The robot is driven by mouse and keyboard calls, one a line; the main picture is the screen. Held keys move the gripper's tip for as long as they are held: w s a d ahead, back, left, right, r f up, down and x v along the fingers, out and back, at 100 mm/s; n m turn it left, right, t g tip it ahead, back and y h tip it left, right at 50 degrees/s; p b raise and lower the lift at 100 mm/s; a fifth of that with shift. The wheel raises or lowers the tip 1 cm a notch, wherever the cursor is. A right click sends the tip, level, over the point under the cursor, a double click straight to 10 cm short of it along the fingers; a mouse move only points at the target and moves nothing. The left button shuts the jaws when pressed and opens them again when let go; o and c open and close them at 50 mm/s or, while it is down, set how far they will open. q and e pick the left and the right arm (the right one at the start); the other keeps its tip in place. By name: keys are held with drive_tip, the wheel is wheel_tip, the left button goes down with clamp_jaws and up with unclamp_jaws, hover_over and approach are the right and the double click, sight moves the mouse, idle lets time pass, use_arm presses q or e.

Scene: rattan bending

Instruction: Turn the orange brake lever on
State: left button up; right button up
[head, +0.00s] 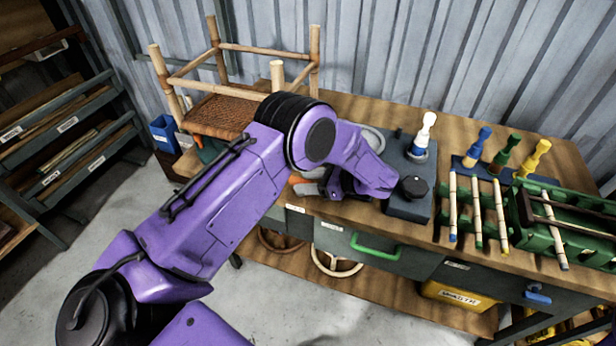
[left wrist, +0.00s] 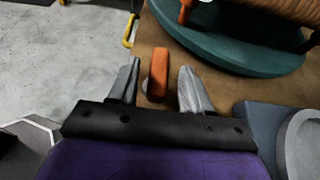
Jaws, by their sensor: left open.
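The orange brake lever (left wrist: 158,74) stands between the two open fingers of my left gripper (left wrist: 158,88) in the left wrist view. A gap shows on each side of it, so the fingers do not grip it. In the head view a small orange part of the lever (head: 294,180) shows beside my left gripper (head: 312,188), at the bench's front edge. My purple left arm hides most of that area. A teal round base (left wrist: 230,45) lies just beyond the lever. My right gripper is not in view.
A rattan stool frame (head: 268,50) stands at the back left of the wooden bench (head: 365,112). A grey block with a black knob (head: 413,187) is right of my gripper. Coloured-handled tools and green racks (head: 570,225) fill the right side. A green drawer handle (head: 375,248) is below.

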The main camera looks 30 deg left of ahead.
use_arm(q)
drive_tip(key=shift+s+a, duration=0.1)
clamp_jaws()
